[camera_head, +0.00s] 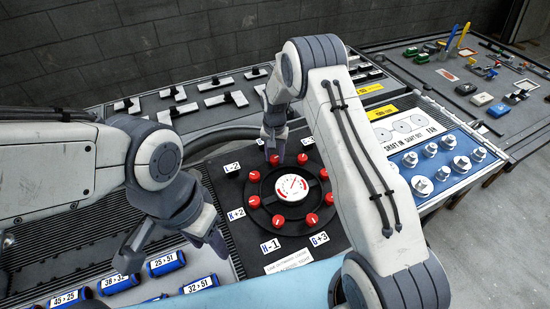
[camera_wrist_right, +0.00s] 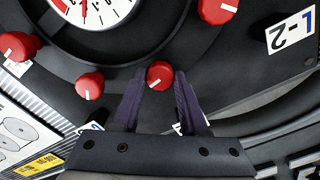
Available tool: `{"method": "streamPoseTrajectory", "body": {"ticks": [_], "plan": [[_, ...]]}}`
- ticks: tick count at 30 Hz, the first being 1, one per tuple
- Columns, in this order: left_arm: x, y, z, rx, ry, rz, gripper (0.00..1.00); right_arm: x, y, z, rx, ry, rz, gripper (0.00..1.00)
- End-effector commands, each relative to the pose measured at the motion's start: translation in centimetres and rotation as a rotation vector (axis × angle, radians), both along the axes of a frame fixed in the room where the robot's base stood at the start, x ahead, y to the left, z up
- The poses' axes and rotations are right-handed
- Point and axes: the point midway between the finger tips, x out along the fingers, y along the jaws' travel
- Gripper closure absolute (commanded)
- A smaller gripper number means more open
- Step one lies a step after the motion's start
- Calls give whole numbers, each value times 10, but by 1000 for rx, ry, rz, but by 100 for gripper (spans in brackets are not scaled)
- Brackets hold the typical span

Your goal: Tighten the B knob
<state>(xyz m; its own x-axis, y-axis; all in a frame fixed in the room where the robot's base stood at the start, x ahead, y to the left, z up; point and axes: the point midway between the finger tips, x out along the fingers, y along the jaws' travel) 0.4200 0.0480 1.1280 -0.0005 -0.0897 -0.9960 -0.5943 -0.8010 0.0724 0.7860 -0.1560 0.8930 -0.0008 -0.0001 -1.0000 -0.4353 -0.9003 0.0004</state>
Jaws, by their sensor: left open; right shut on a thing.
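A black round dial panel holds a ring of red knobs around a white gauge (camera_head: 291,187). My right gripper (camera_head: 273,153) reaches down to a red knob (camera_head: 274,161) at the far side of the ring. In the right wrist view, the gripper's fingers (camera_wrist_right: 160,92) are closed around that knob (camera_wrist_right: 160,75), its white mark showing. The knob's label is mostly covered by the gripper, so I cannot read its letter. The L-2 label (camera_wrist_right: 291,32) belongs near the neighbouring knob (camera_wrist_right: 217,10). My left gripper (camera_head: 172,252) is open and empty, left of the dial.
Blue labelled cylinders (camera_head: 166,263) lie at the front left below my left gripper. A blue panel with silver knobs (camera_head: 443,172) stands at the right. Black-handled slide switches (camera_head: 170,93) fill the back panel. Neighbouring red knobs sit close to my right fingers.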

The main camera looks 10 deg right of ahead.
Motion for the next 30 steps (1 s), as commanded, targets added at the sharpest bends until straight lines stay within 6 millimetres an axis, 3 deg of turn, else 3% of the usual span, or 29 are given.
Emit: {"method": "streamPoseTrajectory", "body": {"ticks": [9,26,27,29,30], "plan": [[0,0,-7,0,0,0,50,1,0,1,0,-2,-130,100],[0,0,-7,0,0,0,50,1,0,1,1,-3,-160,100],[0,0,-7,0,0,0,50,1,0,1,1,-3,-160,49],[0,0,-7,0,0,0,50,1,0,1,1,-3,-159,27],[0,0,-7,0,0,0,50,1,0,1,1,-3,-159,27]]}}
